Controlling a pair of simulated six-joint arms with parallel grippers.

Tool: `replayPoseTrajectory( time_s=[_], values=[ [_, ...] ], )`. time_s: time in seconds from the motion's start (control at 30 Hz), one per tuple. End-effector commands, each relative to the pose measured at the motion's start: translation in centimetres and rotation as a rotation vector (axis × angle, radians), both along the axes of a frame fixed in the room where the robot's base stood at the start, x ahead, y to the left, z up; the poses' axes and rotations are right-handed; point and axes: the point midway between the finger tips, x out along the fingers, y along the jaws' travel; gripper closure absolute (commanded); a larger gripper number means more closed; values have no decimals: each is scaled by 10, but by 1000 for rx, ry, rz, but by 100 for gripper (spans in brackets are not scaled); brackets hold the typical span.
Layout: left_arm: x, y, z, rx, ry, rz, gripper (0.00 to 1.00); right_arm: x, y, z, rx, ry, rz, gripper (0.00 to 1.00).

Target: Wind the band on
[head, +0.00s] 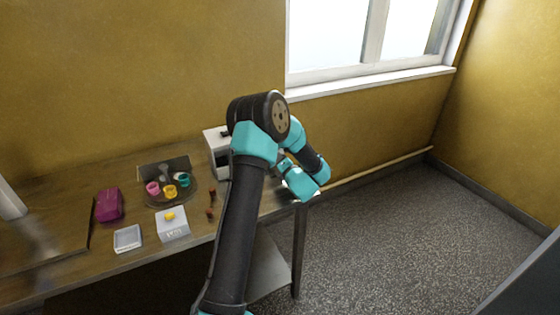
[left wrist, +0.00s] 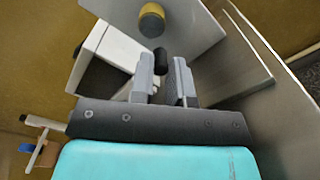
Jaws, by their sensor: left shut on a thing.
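The white machine (head: 214,143) stands at the table's right end, mostly behind my left arm. In the left wrist view it shows as a white box (left wrist: 119,48) with a dark opening and a grey plate beside it. A yellow-and-dark round part (left wrist: 152,20) sits on the plate. My left gripper (left wrist: 162,76) is shut on a small black knob (left wrist: 161,58) between its fingertips. In the head view its teal hand is past the table's right end, its fingers hidden. I cannot make out the band for certain. My right gripper is out of view.
On the wooden table (head: 60,208) are a magenta case (head: 109,204), a dark round tray (head: 160,201) with coloured cups, a pale shallow tray (head: 127,238) and a white box (head: 173,229) with a yellow top. Small reddish-brown pieces (head: 211,213) lie near my arm. Open floor is at right.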

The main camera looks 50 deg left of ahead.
Motion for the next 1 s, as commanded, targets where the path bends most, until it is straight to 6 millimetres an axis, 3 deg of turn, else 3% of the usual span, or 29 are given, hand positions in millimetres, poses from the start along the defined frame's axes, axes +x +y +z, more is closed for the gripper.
replayPoseTrajectory(
  time_s=[0.37, 1.0],
  values=[
    [-5, 2, 5, 65, 228, 0, 100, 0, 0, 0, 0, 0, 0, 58],
    [-12, 3, 19, 231, 809, 0, 100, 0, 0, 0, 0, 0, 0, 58]
  ],
)
